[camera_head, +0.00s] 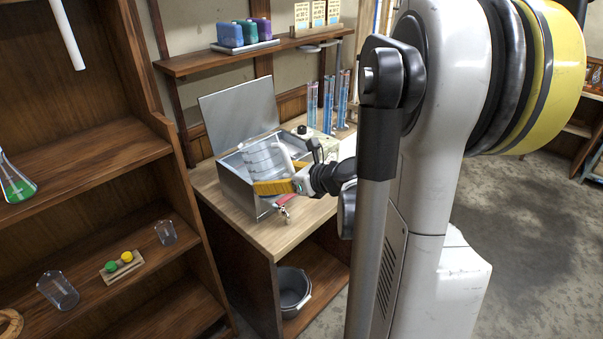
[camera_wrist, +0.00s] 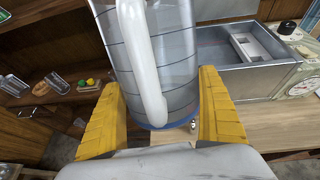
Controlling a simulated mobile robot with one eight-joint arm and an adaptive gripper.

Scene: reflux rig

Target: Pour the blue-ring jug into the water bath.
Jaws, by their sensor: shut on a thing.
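The clear jug (camera_wrist: 180,60) has dark lines around its wall, a white handle and a blue ring at its base. My gripper (camera_wrist: 163,105) is shut on it, with a yellow finger on each side. In the head view the jug (camera_head: 262,158) looks tilted and is held over or just in front of the water bath (camera_head: 237,187); its exact height is unclear. The bath is an open metal box with its lid (camera_head: 240,110) raised. In the wrist view the bath (camera_wrist: 250,80) lies right of the jug, with a pale insert inside. Liquid in the jug cannot be made out.
The bath stands on a wooden bench (camera_head: 262,232). A dial device (camera_wrist: 305,87) is beside it, and a small red-handled part (camera_head: 284,200) is at its front. Several blue-tinted cylinders (camera_head: 328,103) stand behind. A shelf (camera_head: 190,62) hangs above. A bucket (camera_head: 292,290) is below.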

